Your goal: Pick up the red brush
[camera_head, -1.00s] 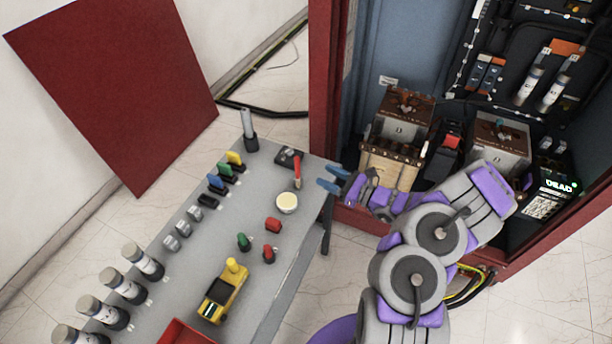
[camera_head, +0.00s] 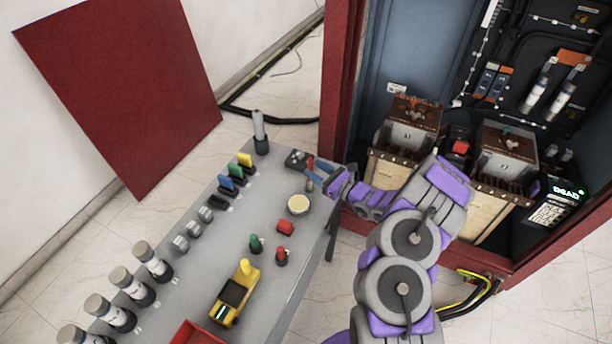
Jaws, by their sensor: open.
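The red brush (camera_head: 310,164) stands upright at the far right corner of the grey table (camera_head: 207,262), beside a small dark block (camera_head: 296,159). Its lower part is partly hidden by my gripper.
The open red cabinet (camera_head: 340,80) stands close on the right.

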